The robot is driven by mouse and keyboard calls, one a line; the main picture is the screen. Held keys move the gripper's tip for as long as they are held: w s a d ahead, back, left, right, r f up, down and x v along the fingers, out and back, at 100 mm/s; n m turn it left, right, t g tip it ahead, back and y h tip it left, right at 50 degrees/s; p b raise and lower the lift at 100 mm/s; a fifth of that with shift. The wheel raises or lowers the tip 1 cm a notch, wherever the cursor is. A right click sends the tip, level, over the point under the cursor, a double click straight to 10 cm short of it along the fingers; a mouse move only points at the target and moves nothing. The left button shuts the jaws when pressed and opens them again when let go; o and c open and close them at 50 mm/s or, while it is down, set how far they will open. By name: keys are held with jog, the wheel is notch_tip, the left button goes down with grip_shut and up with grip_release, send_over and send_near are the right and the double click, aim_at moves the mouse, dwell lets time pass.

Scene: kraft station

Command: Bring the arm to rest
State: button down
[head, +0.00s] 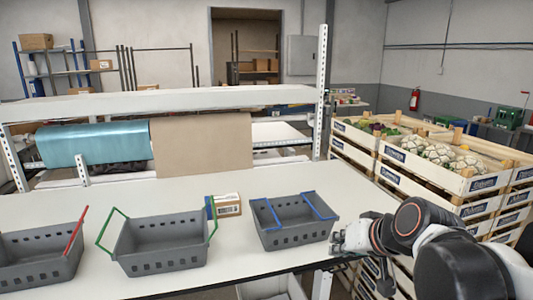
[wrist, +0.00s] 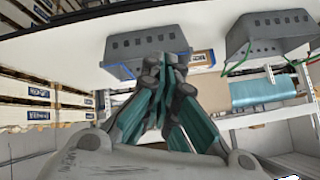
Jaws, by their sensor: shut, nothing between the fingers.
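My gripper (head: 352,240) is at the end of my arm, which reaches in from the lower right of the head view. It is just right of the grey basket with blue handles (head: 292,236), near the right end of the white table (head: 180,188). In the wrist view the gripper's fingers (wrist: 166,66) come together at the tips, shut with nothing between them. The blue-handled basket (wrist: 145,42) shows there behind the fingertips, upside down. I cannot tell whether the gripper touches it.
A grey basket with green handles (head: 162,246) and one with red handles (head: 40,256) stand to the left. A small cardboard box (head: 228,205) is behind them. Crates of vegetables (head: 440,165) stack beyond the table's right end. A shelf with blue and brown rolls (head: 200,144) stands behind.

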jog(key=s+d+f+g+h, duration=0.1)
jog(key=s+d+f, duration=0.1)
jog(key=s, duration=0.5)
jog(key=s+d+f+h+b, duration=0.1)
jog(key=s+d+f+h, duration=0.1)
jog(key=s+f, duration=0.2)
jog(key=s, duration=0.3)
jog(key=shift+s+f+n+g+h, duration=0.3)
jog(key=shift+s+f+n+g, duration=0.05)
jog(key=shift+s+n+g, duration=0.05)
jog(key=shift+a, duration=0.15)
